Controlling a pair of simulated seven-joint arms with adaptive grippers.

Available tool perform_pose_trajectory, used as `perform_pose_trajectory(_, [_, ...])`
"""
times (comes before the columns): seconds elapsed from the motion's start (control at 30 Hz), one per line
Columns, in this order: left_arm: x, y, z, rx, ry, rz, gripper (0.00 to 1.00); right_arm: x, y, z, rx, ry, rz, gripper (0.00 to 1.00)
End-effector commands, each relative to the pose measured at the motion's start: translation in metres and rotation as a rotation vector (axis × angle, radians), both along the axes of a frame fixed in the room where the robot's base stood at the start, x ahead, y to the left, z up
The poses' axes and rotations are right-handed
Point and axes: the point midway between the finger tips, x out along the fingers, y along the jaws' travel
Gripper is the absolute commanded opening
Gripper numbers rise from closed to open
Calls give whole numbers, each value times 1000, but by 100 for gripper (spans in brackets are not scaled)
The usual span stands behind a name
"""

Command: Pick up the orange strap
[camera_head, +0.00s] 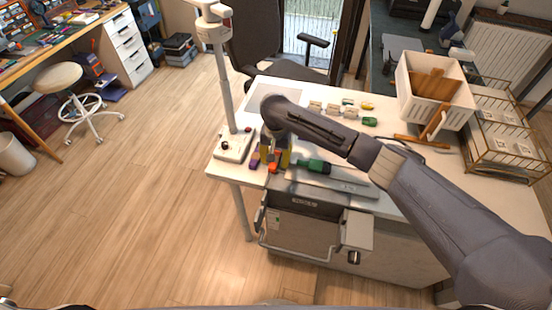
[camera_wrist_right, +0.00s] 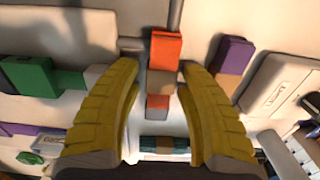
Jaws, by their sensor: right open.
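The orange strap (camera_wrist_right: 165,48) is a short strip with a brown section and a red-orange end in the right wrist view. It lies between the two yellow fingers of my right gripper (camera_wrist_right: 160,85). The fingers are open, with a gap on each side of the strap. In the head view my right gripper (camera_head: 275,156) points down at the table's left front part. The strap is mostly hidden there by the gripper. My left gripper is not in the head view.
A purple strap (camera_wrist_right: 233,55) lies right of the orange one and a green piece (camera_wrist_right: 28,76) lies to the left. A white stand (camera_head: 232,146) with a pole is left of the gripper. A white crate (camera_head: 430,90) and wire rack stand at the table's far right.

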Motion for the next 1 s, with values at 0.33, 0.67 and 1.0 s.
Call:
perform_pose_trajectory(0.33, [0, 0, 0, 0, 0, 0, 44, 0, 0, 0, 0, 0, 0, 8])
perform_pose_trajectory(0.67, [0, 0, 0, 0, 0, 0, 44, 0, 0, 1, 0, 0, 0, 0])
perform_pose_trajectory(1.0, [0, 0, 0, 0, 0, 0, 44, 1, 0, 24, 0, -3, 1, 0])
